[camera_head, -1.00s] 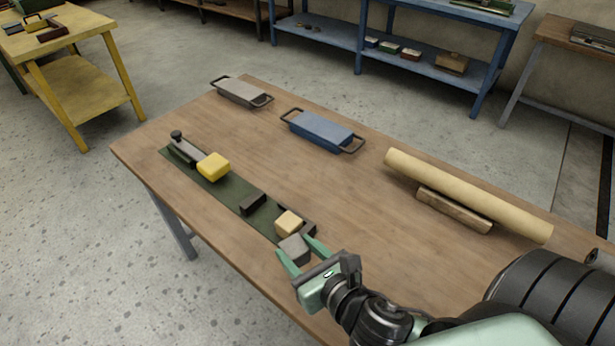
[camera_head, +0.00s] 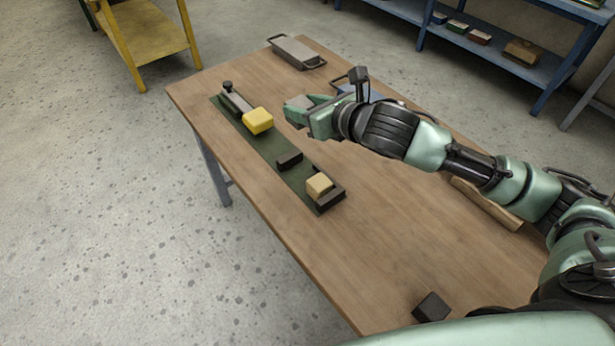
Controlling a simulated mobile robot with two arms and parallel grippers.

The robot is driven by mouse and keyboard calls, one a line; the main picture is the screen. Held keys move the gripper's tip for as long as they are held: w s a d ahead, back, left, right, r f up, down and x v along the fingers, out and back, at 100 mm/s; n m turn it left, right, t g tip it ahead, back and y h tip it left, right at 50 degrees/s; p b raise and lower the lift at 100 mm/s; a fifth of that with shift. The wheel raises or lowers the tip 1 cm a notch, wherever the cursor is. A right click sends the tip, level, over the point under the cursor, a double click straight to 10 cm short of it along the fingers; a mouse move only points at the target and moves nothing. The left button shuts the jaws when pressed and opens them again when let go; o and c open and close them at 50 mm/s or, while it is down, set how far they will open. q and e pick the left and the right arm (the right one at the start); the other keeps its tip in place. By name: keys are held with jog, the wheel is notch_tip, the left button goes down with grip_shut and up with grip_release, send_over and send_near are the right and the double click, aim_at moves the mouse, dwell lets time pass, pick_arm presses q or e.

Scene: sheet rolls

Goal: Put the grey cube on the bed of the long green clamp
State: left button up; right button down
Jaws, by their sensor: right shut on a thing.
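The long green clamp (camera_head: 265,147) lies on the wooden table as a dark green strip, with a dark crossbar (camera_head: 289,160) partway along it and a dark stop at its near end. A yellow block (camera_head: 258,121) sits toward its far end, and a tan cube (camera_head: 319,184) sits between the crossbar and the near stop. My right gripper (camera_head: 299,104) is shut on the grey cube (camera_head: 302,101), mostly hidden between the fingers. It holds the cube right of the yellow block, seemingly above the table. My left gripper is out of view.
A grey handled tray (camera_head: 297,52) lies at the back of the table. A blue one (camera_head: 372,91) is partly hidden behind my right arm. A wooden block (camera_head: 487,203) lies under that arm. A dark block (camera_head: 432,307) is near the front edge. The table's middle is clear.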

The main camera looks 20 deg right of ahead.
notch_tip(320, 180, down, 19)
jog(key=shift+f+b, duration=0.1)
jog(key=shift+b, duration=0.7)
jog(key=shift+f, duration=0.15)
jog(key=c, duration=0.7)
grip_release()
jog(key=v, duration=1.2)
